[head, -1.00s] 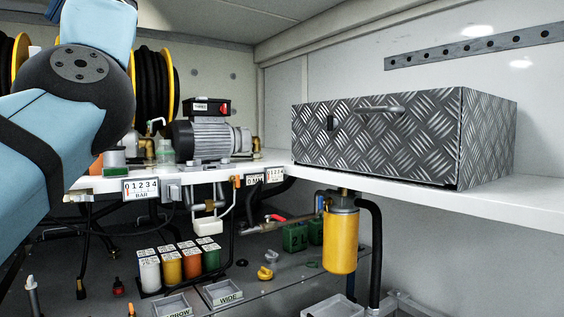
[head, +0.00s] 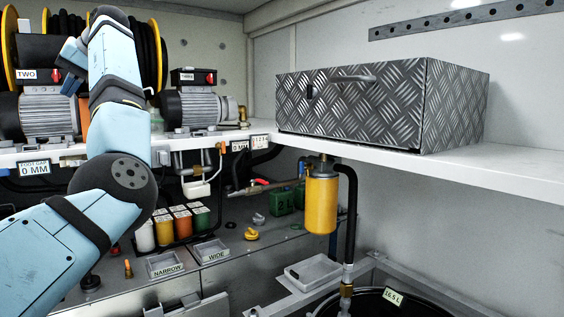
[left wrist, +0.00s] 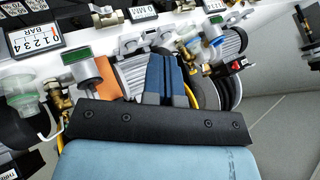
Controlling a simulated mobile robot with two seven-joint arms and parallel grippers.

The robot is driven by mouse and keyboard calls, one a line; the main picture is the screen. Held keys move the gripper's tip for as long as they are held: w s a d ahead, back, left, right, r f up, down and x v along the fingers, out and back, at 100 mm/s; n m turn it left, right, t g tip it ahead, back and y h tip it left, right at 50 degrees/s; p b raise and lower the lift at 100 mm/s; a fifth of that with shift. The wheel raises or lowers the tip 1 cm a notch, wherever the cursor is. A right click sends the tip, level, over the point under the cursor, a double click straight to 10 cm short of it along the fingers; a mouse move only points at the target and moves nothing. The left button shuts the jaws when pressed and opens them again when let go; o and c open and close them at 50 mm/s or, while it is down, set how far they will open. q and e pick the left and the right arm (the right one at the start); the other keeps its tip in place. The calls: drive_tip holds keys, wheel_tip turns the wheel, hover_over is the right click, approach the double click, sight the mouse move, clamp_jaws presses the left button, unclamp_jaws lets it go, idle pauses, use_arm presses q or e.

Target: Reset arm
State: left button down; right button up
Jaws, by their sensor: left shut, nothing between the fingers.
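My left arm comes in from the left in the head view and rises in front of the shelf. Its gripper (head: 71,60) is by the motor labelled TWO (head: 48,112) and the hose reels, partly hidden by my own wrist. In the left wrist view the blue fingers (left wrist: 164,62) lie together, shut and empty, with motors, valves and gauges around and behind them. I cannot tell the exact gap between the fingers and these fittings. My right gripper is in neither view.
A diamond-plate box (head: 360,108) stands on the white shelf (head: 480,168) at right. A yellow filter (head: 320,200) hangs below the shelf. Labelled trays NARROW (head: 166,265) and WIDE (head: 210,251), and several coloured canisters (head: 182,222), stand on the lower deck. A second motor (head: 198,108) stands right of my arm.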

use_arm(q)
drive_tip(key=w+a+f+m+t+y, duration=0.1)
drive_tip(key=w+a+f, duration=0.15)
drive_tip(key=f, duration=1.35)
drive_tip(key=w+a+f+m+t+y, duration=0.15)
drive_tip(key=w+f, duration=0.25)
drive_tip(key=f, duration=1.1)
drive_tip(key=s+d+f+m+t+h, duration=0.1)
drive_tip(key=s+d+f+m+t, duration=0.1)
drive_tip(key=f, duration=0.7)
drive_tip(key=s+d+f+m+t, duration=0.2)
drive_tip(key=d+f, duration=0.1)
drive_tip(key=f, duration=0.6)
drive_tip(key=s+d+f+m+t+h, duration=0.1)
drive_tip(key=s+d+f+m+t, duration=0.1)
drive_tip(key=f, duration=0.7)
drive_tip(key=s+d+f+m+t+h, duration=0.3)
drive_tip(key=s+d+f+h, duration=0.3)
drive_tip(key=s+d+f, duration=0.85)
drive_tip(key=s+d+f+h, duration=0.3)
drive_tip(key=s+d, duration=0.4)
drive_tip(key=s, duration=0.5)
drive_tip(key=s+d+f+h, duration=0.3)
drive_tip(key=s+d+f, duration=0.2)
drive_tip(key=s, duration=0.7)
drive_tip(key=shift+d+g, duration=0.35)
drive_tip(key=shift+d, duration=0.6)
